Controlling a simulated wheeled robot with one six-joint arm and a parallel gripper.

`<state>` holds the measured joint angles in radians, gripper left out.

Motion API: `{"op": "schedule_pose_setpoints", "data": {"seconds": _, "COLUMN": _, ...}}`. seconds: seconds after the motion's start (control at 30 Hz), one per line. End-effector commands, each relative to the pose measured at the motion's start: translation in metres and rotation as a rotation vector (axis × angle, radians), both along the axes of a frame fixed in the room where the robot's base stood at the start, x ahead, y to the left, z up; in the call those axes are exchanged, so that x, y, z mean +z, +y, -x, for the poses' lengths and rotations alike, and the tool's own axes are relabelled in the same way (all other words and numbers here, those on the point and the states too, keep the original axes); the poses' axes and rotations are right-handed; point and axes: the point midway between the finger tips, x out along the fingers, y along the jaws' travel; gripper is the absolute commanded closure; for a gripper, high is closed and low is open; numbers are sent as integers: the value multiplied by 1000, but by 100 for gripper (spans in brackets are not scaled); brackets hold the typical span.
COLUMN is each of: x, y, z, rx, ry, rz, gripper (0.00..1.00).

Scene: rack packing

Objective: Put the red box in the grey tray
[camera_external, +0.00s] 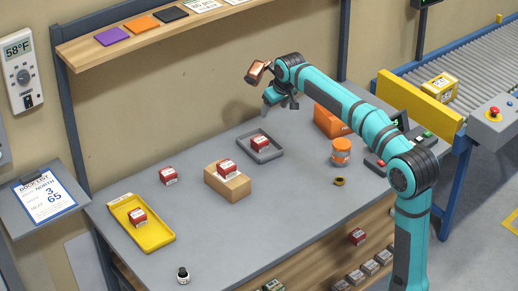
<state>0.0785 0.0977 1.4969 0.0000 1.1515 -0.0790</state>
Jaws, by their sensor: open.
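A small red box (260,143) with a white label sits in the grey tray (266,158), at the middle back of the table. Other red boxes are in view: one on the bare table (168,176), one on top of a cardboard box (226,168), and one in a yellow tray (137,217). My gripper (279,103) is open, with nothing seen between its fingers. It appears above and behind the grey tray, apart from the red box there.
The cardboard box (228,186) stands left of the grey tray. The yellow tray (158,237) is at the left end. An orange jar (340,152), a tape roll (339,181) and an orange bin (330,122) are right. A dark bottle (183,275) stands at the front edge. The front middle is clear.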

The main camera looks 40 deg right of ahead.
Motion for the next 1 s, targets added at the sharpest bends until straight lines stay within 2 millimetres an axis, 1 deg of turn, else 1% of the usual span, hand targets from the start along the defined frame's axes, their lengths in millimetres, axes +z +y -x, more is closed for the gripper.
{"op": "schedule_pose_setpoints", "data": {"seconds": 0.03, "x": 10, "y": 3, "z": 15, "rx": 0, "ry": -36, "rz": 2, "gripper": 33}}
{"op": "schedule_pose_setpoints", "data": {"seconds": 0.2, "x": 32, "y": 12, "z": 56, "rx": 1, "ry": -157, "rz": 7, "gripper": 33}}
{"op": "schedule_pose_setpoints", "data": {"seconds": 0.37, "x": 50, "y": 20, "z": 97, "rx": 2, "ry": -272, "rz": 9, "gripper": 33}}
{"op": "schedule_pose_setpoints", "data": {"seconds": 0.53, "x": 64, "y": 28, "z": 143, "rx": 4, "ry": -394, "rz": 10, "gripper": 33}}
{"op": "schedule_pose_setpoints", "data": {"seconds": 0.8, "x": 77, "y": 38, "z": 216, "rx": 8, "ry": -588, "rz": 8, "gripper": 33}}
{"op": "schedule_pose_setpoints", "data": {"seconds": 1.0, "x": 79, "y": 45, "z": 271, "rx": 11, "ry": -731, "rz": 3, "gripper": 33}}
